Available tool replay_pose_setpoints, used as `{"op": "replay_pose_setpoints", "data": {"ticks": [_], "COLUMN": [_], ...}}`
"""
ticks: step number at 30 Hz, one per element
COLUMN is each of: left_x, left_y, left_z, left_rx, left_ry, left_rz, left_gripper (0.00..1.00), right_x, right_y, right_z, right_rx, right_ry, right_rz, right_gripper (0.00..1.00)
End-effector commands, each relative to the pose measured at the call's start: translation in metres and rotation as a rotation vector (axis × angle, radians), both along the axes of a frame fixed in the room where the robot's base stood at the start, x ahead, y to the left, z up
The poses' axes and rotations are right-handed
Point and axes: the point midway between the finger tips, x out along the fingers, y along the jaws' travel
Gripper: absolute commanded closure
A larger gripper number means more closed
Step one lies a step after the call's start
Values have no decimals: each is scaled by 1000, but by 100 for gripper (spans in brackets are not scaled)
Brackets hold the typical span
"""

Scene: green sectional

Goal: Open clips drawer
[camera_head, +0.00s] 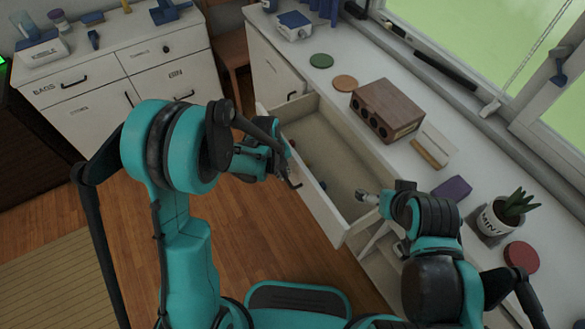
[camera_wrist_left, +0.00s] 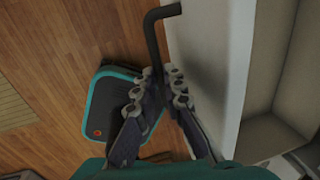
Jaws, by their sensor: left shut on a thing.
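A white drawer (camera_head: 342,240) in the right-hand counter is pulled out, and its inside shows with a few small items near the left end. No label can be read on it. Its dark bar handle (camera_wrist_left: 155,35) is on the front face. My left gripper (camera_head: 286,167) is at this front, shut on the handle; in the left wrist view the fingers (camera_wrist_left: 165,92) lie around the bar, beside the white drawer front (camera_wrist_left: 215,50). My right gripper (camera_head: 370,198) hangs over the drawer's near end; its finger gap is too small to judge.
On the counter are a wooden box (camera_head: 387,109), green coaster (camera_head: 321,61), orange coaster (camera_head: 345,83), purple block (camera_head: 453,188), potted plant (camera_head: 497,218) and red coaster (camera_head: 521,256). A white labelled cabinet (camera_head: 110,80) stands at the back left. Wooden floor (camera_head: 250,215) is open before the drawer.

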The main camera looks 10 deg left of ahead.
Motion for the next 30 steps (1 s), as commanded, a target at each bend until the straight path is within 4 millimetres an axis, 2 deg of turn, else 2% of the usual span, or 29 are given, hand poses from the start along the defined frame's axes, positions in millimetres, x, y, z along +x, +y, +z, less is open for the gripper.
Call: {"op": "replay_pose_setpoints", "data": {"ticks": [6, 16, 18, 19, 30], "left_x": [-6, -6, -6, -6, -6], "left_y": [8, 9, 9, 9, 9], "left_z": [0, 0, 0, 0, 4], "left_rx": [0, 0, 0, 0, 0], "left_ry": [0, 0, 0, 0, 0], "left_rz": [1, 0, 0, 0, 0], "left_gripper": [100, 100, 75, 69, 69], "right_x": [0, 0, 0, 0, 0], "right_y": [0, 0, 0, 0, 0], "right_z": [-1, -1, -1, -1, -1], "right_rx": [0, 0, 0, 0, 0], "right_ry": [0, 0, 0, 0, 0], "right_rz": [0, 0, 0, 0, 0], "right_gripper": [7, 7, 7, 7, 7]}}
